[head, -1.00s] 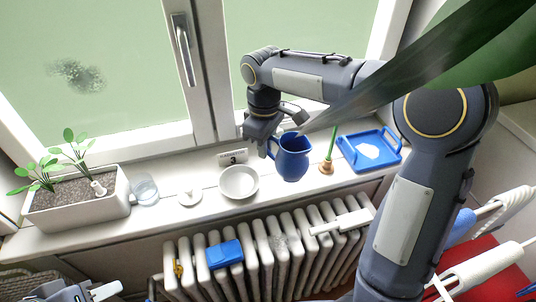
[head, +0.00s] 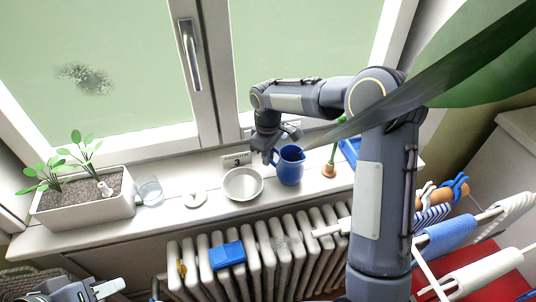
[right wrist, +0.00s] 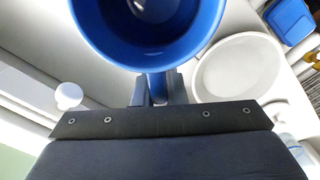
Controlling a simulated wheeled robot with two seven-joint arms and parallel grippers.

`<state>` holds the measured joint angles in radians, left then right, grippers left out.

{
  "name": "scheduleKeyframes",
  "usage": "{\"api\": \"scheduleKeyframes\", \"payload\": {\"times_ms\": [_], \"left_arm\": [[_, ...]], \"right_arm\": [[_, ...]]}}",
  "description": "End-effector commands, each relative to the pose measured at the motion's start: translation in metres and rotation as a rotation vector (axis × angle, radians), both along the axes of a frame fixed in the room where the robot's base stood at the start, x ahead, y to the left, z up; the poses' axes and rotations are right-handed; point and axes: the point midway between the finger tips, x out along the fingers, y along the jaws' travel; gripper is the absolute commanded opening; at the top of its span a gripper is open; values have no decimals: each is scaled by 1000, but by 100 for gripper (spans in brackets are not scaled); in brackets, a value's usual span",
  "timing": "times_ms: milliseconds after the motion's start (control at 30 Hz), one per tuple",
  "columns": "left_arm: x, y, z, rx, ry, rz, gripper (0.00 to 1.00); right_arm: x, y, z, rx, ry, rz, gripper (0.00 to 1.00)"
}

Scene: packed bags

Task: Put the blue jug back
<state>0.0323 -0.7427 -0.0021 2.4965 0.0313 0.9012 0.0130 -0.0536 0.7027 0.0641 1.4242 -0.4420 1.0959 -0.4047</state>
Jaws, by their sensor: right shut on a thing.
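The blue jug (head: 290,168) stands upright at the windowsill, between a white bowl and a small brown pot. In the head view I cannot tell whether its base touches the sill. My right gripper (head: 272,154) is shut on the jug's handle, on its left side. The right wrist view looks down on the jug's open mouth (right wrist: 150,58), with the handle between the fingers (right wrist: 160,92). My left gripper (head: 95,291) is at the bottom left of the head view, away from the jug and partly cut off.
The white bowl (head: 243,184) is close left of the jug; a card marked 3 (head: 236,160) stands behind it. The brown pot with a green stem (head: 329,170) is close right. A blue tray (head: 349,150) is partly hidden by my arm. A radiator (head: 280,250) runs below.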

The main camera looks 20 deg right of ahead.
Motion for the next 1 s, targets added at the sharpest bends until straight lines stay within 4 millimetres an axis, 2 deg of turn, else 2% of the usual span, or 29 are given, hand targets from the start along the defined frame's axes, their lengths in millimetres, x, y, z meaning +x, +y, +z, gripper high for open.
{"api": "scheduleKeyframes", "payload": {"times_ms": [267, 300, 433, 767, 867, 1000], "left_arm": [[0, 0, -3, 0, 0, 0, 36], [0, 0, -2, 0, 0, 0, 36], [0, 0, -2, 0, 0, 0, 36], [0, 0, 1, 0, 0, 0, 36], [0, 0, 0, 0, 0, 0, 36], [0, 0, -1, 0, 0, 0, 36]], "right_arm": [[0, 0, -3, 0, 0, 0, 0], [0, 0, -3, 0, 0, 0, 15], [0, 0, -3, 0, 0, 0, 32], [0, 0, 1, 0, 0, 0, 33], [1, 0, 9, 0, -1, 0, 33], [1, 1, 36, 1, -4, 1, 33]]}}
